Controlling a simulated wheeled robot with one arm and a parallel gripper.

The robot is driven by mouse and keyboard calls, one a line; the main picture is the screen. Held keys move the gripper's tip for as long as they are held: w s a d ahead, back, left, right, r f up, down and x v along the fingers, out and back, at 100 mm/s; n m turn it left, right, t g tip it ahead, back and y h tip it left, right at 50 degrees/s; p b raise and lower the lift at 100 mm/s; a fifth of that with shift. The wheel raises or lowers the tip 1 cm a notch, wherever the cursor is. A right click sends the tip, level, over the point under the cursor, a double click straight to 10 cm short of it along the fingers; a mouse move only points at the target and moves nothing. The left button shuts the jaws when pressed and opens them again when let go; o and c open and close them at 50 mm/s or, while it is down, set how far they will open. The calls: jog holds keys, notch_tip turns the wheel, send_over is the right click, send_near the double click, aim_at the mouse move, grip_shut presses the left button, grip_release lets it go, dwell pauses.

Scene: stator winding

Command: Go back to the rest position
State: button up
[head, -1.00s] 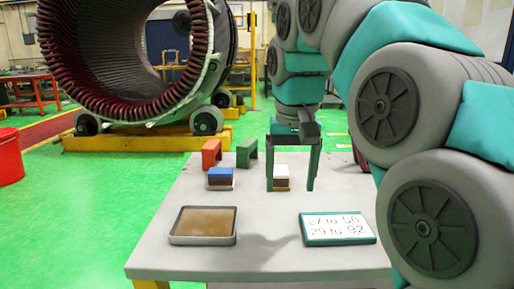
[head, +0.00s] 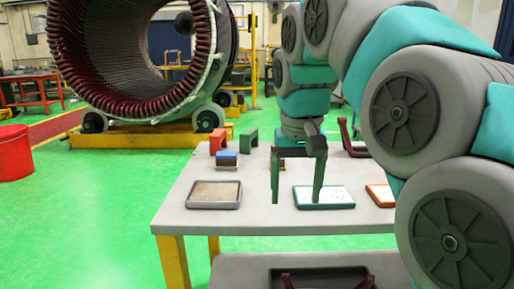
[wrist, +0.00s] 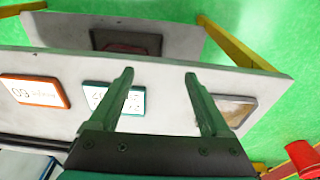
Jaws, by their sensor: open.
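My gripper (head: 296,198) hangs above the right part of the grey table (head: 255,217), in front of the teal-framed card (head: 338,196). Its two green fingers are apart with nothing between them. The wrist view also shows my gripper (wrist: 159,74) open and empty, fingers pointing over the table (wrist: 180,90). The blue-topped block (head: 227,159) stands on the table to the left of the gripper. The white-topped block seen earlier does not show now; the gripper may hide it.
A shallow tray (head: 214,205) lies front left. Red (head: 218,141) and green (head: 247,139) brackets stand behind. An orange-framed card (head: 381,194) lies right. A nearer grey surface (head: 240,268) holds a dark tray (head: 320,271). The large stator (head: 135,95) stands back left.

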jog(key=s+d+f+g, duration=0.1)
jog(key=s+d+f, duration=0.3)
jog(key=s+f, duration=0.9)
jog(key=s+d+f+g, duration=0.2)
jog(key=s+d+f, duration=0.1)
jog(key=s+f, duration=0.9)
jog(key=shift+s+d+f, duration=0.35)
jog(key=shift+s+d, duration=0.05)
jog(key=shift+s, duration=0.05)
jog(key=shift+o, duration=0.2)
